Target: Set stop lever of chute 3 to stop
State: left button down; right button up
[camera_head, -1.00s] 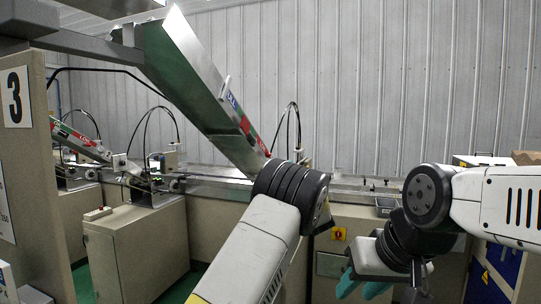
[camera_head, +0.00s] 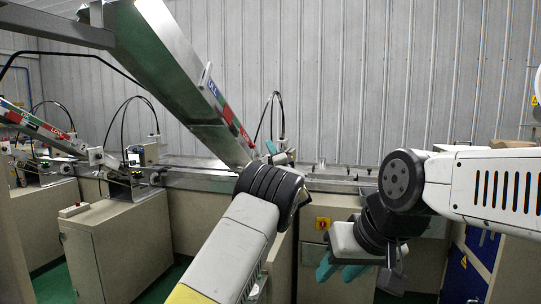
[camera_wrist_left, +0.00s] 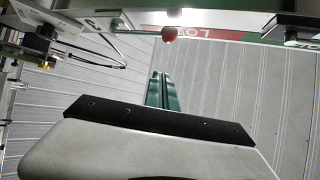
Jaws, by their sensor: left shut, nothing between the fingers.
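The long sloped metal chute (camera_head: 178,75) with a green, white and red level strip runs down to the conveyor in the head view. Its strip with red lettering also crosses the top of the left wrist view (camera_wrist_left: 215,33). A round red knob (camera_wrist_left: 170,34) sits at that strip's edge, just beyond my left fingertips. My left gripper (camera_wrist_left: 162,76) is shut and empty, pointing at the knob with a gap that is hard to judge. In the head view my left gripper (camera_head: 277,153) is mostly behind my wrist. My right gripper (camera_head: 340,270) hangs low at the right, its opening unclear.
A conveyor (camera_head: 330,185) runs along the back wall. Another chute (camera_head: 35,122) stands at the left, with a beige cabinet (camera_head: 118,250) in front. A blue panel (camera_head: 480,250) is at the lower right. A black cable (camera_wrist_left: 95,52) loops left of the knob.

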pick_arm(q)
jog(key=shift+w+a+r, duration=0.1)
jog(key=shift+w+a, duration=0.2)
jog(key=shift+a, duration=0.4)
jog(key=shift+w+a+f, duration=0.1)
jog(key=shift+w+a, duration=0.15)
jog(key=shift+a, duration=0.5)
jog(key=shift+w+a+r, duration=0.1)
jog(key=shift+w+a, duration=0.2)
jog(key=shift+a, duration=0.4)
